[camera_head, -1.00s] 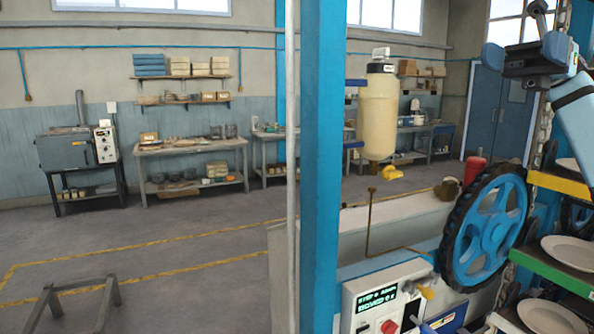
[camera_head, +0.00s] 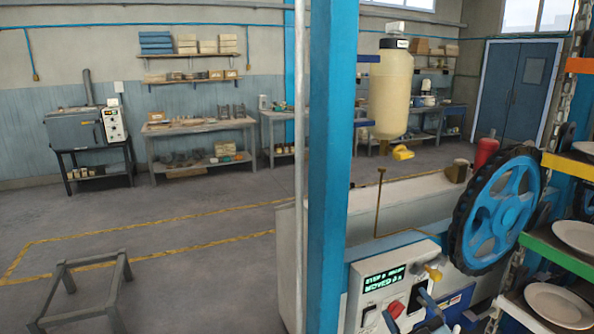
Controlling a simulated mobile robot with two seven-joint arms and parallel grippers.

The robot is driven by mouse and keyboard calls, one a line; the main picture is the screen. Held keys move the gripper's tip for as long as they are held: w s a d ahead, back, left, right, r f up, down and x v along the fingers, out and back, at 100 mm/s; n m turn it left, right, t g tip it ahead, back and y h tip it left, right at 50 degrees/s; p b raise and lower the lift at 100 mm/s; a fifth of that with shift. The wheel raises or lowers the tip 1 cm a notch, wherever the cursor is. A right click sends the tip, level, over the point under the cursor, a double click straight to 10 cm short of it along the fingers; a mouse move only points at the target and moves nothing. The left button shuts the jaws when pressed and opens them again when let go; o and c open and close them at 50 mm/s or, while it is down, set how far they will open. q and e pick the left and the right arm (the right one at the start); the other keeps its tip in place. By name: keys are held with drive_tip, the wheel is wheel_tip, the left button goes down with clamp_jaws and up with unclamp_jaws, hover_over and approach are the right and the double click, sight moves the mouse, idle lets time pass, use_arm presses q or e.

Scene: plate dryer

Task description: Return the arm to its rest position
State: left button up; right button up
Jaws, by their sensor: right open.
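My right gripper (camera_head: 409,308) shows at the bottom edge, in front of the control panel (camera_head: 352,300). Its two dark fingers stand apart with nothing seen between them. Most of its arm is out of the picture. My left gripper is not in view. The plate dryer's rack at the right has a green shelf edge (camera_head: 570,259) and an orange one (camera_head: 569,164). White plates lie on it, one on the green level (camera_head: 577,236) and one lower down (camera_head: 556,305). The gripper is left of these plates and apart from them.
A large blue wheel with a black rim (camera_head: 507,206) stands between the panel and the rack. A blue post (camera_head: 332,180) rises left of the panel. A cream tank (camera_head: 391,95) hangs behind. A grey frame (camera_head: 90,285) stands on the otherwise open floor at left.

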drive_tip(key=s+a+f+m+g+h, duration=0.1)
drive_tip(key=s+f+m+g+h, duration=0.2)
drive_tip(key=s+f, duration=1)
drive_tip(key=s+a+f+m+g+h, duration=0.2)
drive_tip(key=s+f+m+g+h, duration=0.2)
drive_tip(key=s+f, duration=0.9)
drive_tip(key=s+m+g, duration=0.2)
drive_tip(key=m, duration=0.2)
drive_tip(key=shift+s+g+h, duration=0.15)
drive_tip(key=shift+g+h, duration=0.15)
drive_tip(key=shift+g, duration=0.1)
